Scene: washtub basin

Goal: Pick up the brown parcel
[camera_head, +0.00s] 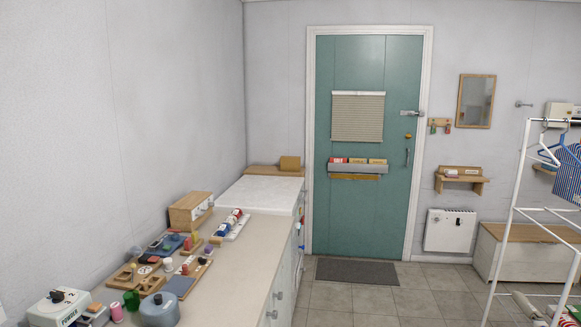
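A small brown block-like object (290,163), which looks like the brown parcel, sits at the far end of the counter run on a wooden-topped surface (262,170). It is close to the left edge of the teal door frame and looks small from here. My gripper is not in view.
A long counter (245,250) runs along the left wall, crowded with small items, a wooden box (190,211) and a blue-grey lidded pot (159,310). A white-topped unit (262,195) follows. The tiled floor is open before the teal door (362,220); a white drying rack (510,230) stands right.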

